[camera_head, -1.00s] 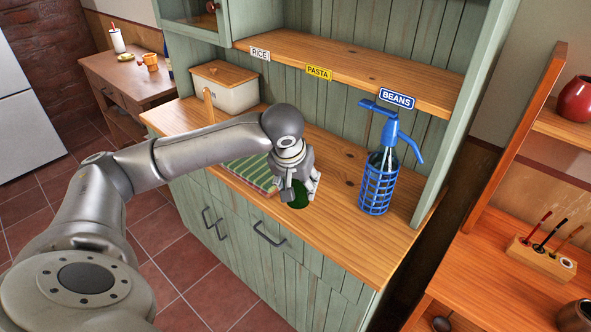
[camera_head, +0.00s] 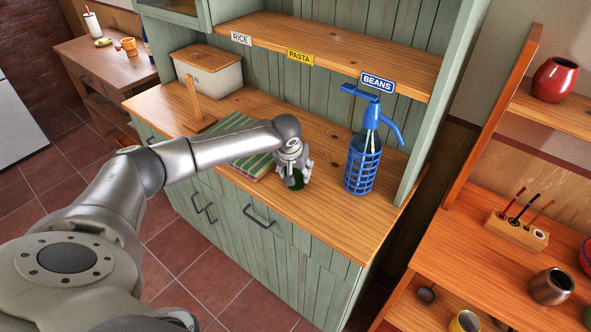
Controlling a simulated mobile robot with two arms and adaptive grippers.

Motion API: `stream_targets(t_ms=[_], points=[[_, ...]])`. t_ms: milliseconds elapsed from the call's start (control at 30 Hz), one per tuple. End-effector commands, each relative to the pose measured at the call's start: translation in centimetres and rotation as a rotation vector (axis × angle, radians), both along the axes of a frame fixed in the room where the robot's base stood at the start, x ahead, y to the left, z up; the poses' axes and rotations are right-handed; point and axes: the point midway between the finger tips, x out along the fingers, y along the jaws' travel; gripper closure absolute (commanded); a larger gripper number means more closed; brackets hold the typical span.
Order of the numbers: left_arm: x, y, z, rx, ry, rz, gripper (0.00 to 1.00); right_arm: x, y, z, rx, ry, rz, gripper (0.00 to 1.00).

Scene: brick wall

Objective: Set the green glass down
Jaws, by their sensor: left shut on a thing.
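The green glass (camera_head: 297,181) is dark green and mostly hidden by my left gripper (camera_head: 294,170). The gripper points down and is shut on the glass, over the front part of the wooden counter (camera_head: 300,208) of the green cabinet. I cannot tell whether the bottom of the glass touches the counter. My right gripper is not in view.
A blue caged siphon bottle (camera_head: 362,165) stands right of the gripper. A striped green cloth (camera_head: 250,163) lies to its left, partly behind my arm. A bread bin (camera_head: 208,75) and a wooden stand (camera_head: 197,115) are further back left. Bare counter lies behind the gripper.

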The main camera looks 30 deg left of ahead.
Motion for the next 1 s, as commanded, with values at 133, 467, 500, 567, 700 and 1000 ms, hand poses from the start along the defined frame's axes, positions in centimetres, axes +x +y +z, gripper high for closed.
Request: stream_targets(t_ms=[133, 467, 500, 567, 700, 1000], points=[[0.08, -0.01, -0.51, 0.000, -0.004, 0.000, 0.77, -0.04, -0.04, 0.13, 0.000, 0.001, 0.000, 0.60], [0.05, 0.02, -0.70, 0.001, -0.003, 0.000, 0.43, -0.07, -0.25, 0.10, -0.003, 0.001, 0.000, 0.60], [0.05, 0.02, -0.70, 0.001, -0.003, 0.000, 0.38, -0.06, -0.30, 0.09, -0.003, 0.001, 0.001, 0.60], [0.04, 0.01, -0.71, 0.001, -0.003, 0.000, 0.30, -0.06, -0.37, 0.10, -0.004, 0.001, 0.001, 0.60], [0.04, 0.01, -0.70, 0.000, -0.003, 0.000, 0.28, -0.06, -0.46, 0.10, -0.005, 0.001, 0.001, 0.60], [-0.09, -0.02, -0.15, 0.000, -0.003, 0.000, 0.28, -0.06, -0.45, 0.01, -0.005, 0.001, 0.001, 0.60]])
